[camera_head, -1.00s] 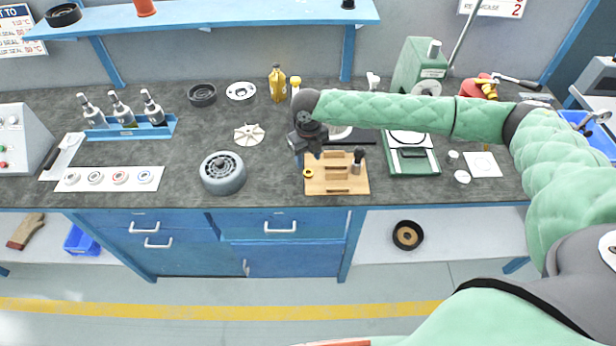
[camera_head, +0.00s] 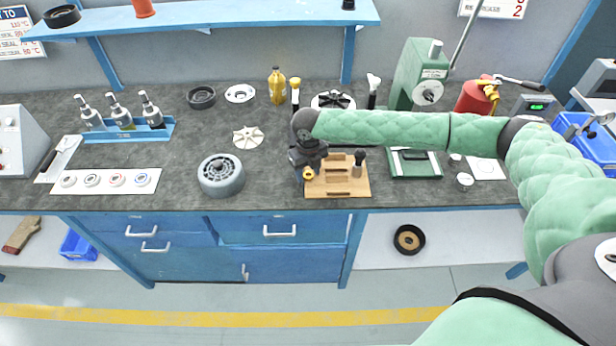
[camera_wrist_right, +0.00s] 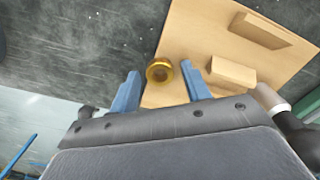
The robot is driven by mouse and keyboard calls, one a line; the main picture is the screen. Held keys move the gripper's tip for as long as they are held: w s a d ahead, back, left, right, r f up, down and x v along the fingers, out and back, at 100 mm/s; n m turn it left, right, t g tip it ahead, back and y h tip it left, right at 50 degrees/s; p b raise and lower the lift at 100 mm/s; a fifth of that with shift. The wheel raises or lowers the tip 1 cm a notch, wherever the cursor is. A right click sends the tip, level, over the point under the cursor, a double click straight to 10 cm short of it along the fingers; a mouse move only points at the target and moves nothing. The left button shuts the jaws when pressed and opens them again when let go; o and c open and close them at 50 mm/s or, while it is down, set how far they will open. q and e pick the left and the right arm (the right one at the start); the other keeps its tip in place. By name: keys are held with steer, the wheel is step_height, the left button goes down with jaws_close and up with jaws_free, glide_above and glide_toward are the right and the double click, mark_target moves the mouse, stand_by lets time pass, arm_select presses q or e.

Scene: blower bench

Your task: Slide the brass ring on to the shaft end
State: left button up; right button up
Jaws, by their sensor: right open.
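The brass ring (camera_head: 308,175) sits at the left edge of a wooden board on the bench. In the right wrist view the brass ring (camera_wrist_right: 160,71) lies between the two blue fingertips, its hole visible. My right gripper (camera_head: 308,169) is over the board's left edge; in the wrist view my right gripper (camera_wrist_right: 160,80) is open around the ring, with a gap showing at each side. My left gripper is out of view.
The wooden board (camera_head: 338,190) carries wooden blocks (camera_wrist_right: 232,73). A grey round housing (camera_head: 221,176) stands to the left, with bare bench between. A green press (camera_head: 416,80) stands at the back right. A white fan wheel (camera_head: 248,137) lies behind the housing.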

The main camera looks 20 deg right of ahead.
steer(key=shift+c, duration=0.2)
steer(key=c, duration=0.9)
steer(key=shift+r+p, duration=1.9)
steer(key=shift+r, duration=0.35)
steer(key=shift+c, duration=0.3)
